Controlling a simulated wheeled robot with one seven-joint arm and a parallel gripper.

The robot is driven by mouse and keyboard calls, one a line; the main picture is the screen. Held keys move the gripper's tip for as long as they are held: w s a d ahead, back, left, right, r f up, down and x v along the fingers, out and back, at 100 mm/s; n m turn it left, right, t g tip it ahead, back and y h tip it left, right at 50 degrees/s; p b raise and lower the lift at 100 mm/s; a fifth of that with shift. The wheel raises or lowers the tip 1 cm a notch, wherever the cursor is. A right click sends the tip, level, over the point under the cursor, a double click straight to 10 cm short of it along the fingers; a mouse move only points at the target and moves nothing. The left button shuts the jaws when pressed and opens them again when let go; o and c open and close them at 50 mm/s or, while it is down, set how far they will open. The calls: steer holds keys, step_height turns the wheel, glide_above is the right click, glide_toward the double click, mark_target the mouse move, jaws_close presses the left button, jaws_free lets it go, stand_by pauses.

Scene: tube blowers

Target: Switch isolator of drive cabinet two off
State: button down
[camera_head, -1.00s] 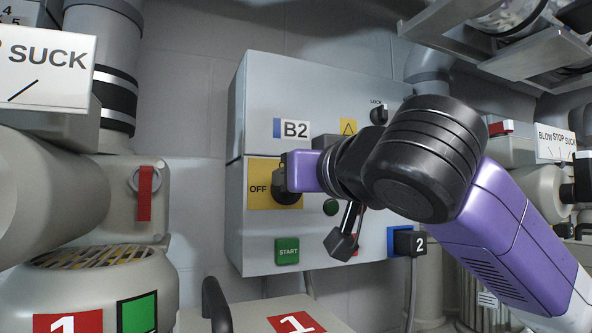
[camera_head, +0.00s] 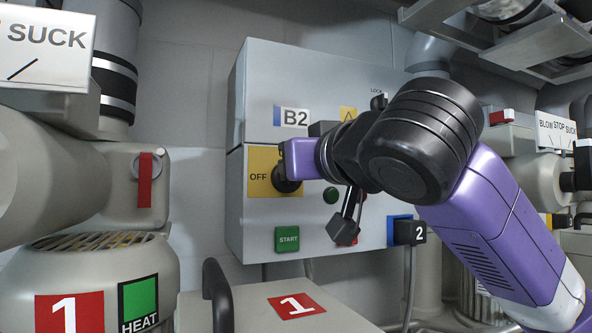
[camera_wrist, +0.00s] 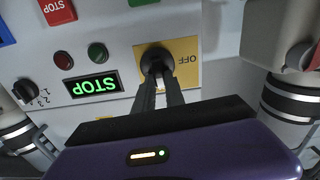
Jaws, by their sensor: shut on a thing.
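The grey drive cabinet (camera_head: 340,80) labelled B2 (camera_head: 291,117) stands in the middle of the head view. Its isolator is a black rotary knob (camera_head: 285,181) on a yellow plate (camera_head: 259,172) marked OFF at the left. In the wrist view the knob (camera_wrist: 156,60) sits on the yellow plate (camera_wrist: 190,65). My gripper (camera_wrist: 158,88) reaches the knob, and its two fingers are shut on it. In the head view my gripper (camera_head: 287,163) and arm hide part of the cabinet front, and the handle's exact angle is hard to tell.
A green START button (camera_head: 287,239) is below the knob. In the wrist view a lit STOP display (camera_wrist: 94,86), two round lamps and a small dial (camera_wrist: 26,91) are beside it. A blower (camera_head: 90,290) marked 1 stands at the left.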

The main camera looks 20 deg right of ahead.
steer(key=shift+a+f+n+b, duration=0.3)
steer(key=shift+n+b, duration=0.45)
steer(key=shift+n, duration=2.1)
steer(key=shift+a+f+n+b, duration=0.3)
steer(key=shift+n+b, duration=0.5)
steer(key=shift+n, duration=2.1)
steer(key=shift+a+f+n+b, duration=0.3)
steer(key=shift+n+b, duration=0.45)
steer(key=shift+n, duration=2.1)
steer(key=c, duration=1.4)
jaws_free()
steer(key=shift+s, duration=0.15)
steer(key=s+b, duration=0.2)
steer(key=s, duration=0.5)
steer(key=shift+s, duration=0.3)
